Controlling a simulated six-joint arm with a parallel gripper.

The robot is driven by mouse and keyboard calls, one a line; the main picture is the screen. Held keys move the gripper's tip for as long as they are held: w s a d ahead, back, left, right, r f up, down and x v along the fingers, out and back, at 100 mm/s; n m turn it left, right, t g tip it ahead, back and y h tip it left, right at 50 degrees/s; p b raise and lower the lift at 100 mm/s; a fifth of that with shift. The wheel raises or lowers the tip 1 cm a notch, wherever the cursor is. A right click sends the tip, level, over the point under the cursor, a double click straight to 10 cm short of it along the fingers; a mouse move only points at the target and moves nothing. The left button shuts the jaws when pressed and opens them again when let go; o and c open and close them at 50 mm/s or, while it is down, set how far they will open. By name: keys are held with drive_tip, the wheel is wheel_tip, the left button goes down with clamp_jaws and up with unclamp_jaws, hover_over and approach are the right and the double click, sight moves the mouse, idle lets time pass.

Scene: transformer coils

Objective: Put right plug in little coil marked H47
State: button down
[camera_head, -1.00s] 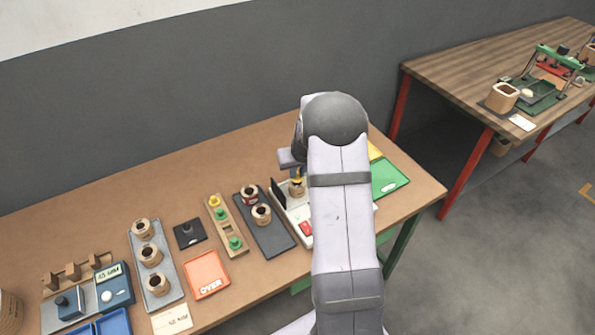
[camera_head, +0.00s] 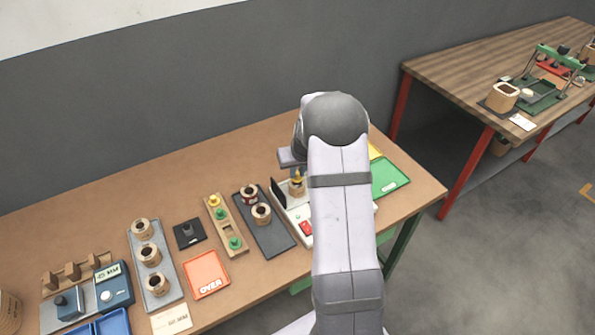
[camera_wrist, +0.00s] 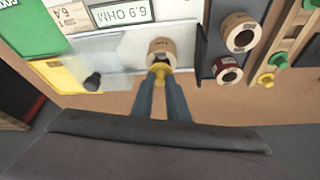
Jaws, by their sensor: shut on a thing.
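My gripper (camera_wrist: 160,84) is shut on a yellow plug (camera_wrist: 159,69), which also shows in the head view (camera_head: 297,175). The plug is at the mouth of a small tan coil (camera_wrist: 162,48); I cannot tell how far it is inside. This coil stands on the pale meter (camera_wrist: 112,47), and shows below the plug in the head view (camera_head: 297,188). A dark red-brown coil (camera_wrist: 228,69) and a tan coil (camera_wrist: 240,38) stand on the dark tray (camera_head: 272,232). The H47 mark is not legible on any coil. My arm hides part of the meter in the head view.
The meter display (camera_wrist: 122,12) reads 6.9 OHM. A black knob (camera_wrist: 92,82) stands near its end. A wooden rack (camera_head: 228,224) holds yellow and green plugs. A grey tray (camera_head: 158,279) holds three coils. An orange OVER tray (camera_head: 206,274) and green tray (camera_head: 388,178) lie nearby.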

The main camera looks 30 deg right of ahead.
drive_tip(key=shift+f, duration=0.25)
idle(0.4)
drive_tip(key=shift+f+b, duration=0.7)
drive_tip(key=shift+b, duration=0.05)
drive_tip(key=c, duration=1.6)
unclamp_jaws()
drive_tip(key=shift+r, duration=0.15)
drive_tip(key=shift+c, duration=0.2)
drive_tip(key=shift+o, duration=0.6)
drive_tip(key=o, duration=0.3)
drive_tip(key=shift+r+p, duration=2.25)
drive_tip(key=shift+r, duration=0.9)
